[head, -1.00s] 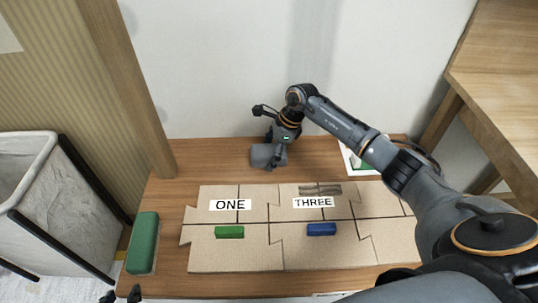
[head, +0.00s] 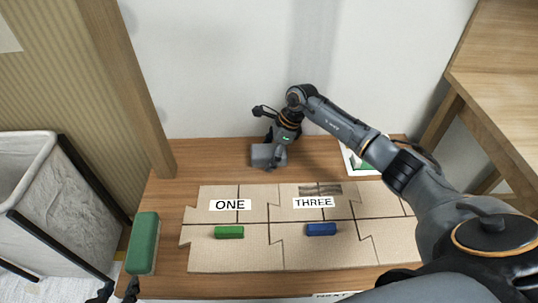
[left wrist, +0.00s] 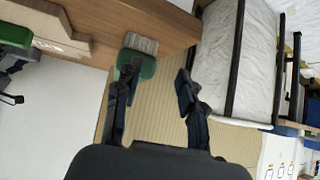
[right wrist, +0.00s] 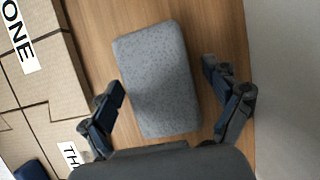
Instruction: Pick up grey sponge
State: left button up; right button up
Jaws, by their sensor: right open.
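The grey sponge (right wrist: 160,85) is a speckled block with rounded corners on the wooden table. In the head view the sponge (head: 261,157) lies at the back of the table, partly behind my right gripper (head: 274,150). In the right wrist view my right gripper (right wrist: 165,82) is open, with one finger on each side of the sponge and a visible gap on the right side. My left gripper (left wrist: 158,80) is open and empty near the table's front left corner. It also shows at the bottom left of the head view (head: 118,291).
Cardboard pieces (head: 230,258) labelled ONE and THREE hold a green block (head: 229,232) and a blue block (head: 321,229). A green-topped eraser (head: 143,243) is at the table's left edge. A bin (head: 50,215) stands left. The wall is close behind the sponge.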

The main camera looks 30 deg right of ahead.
jog(key=shift+c, duration=0.2)
jog(key=c, duration=1.1)
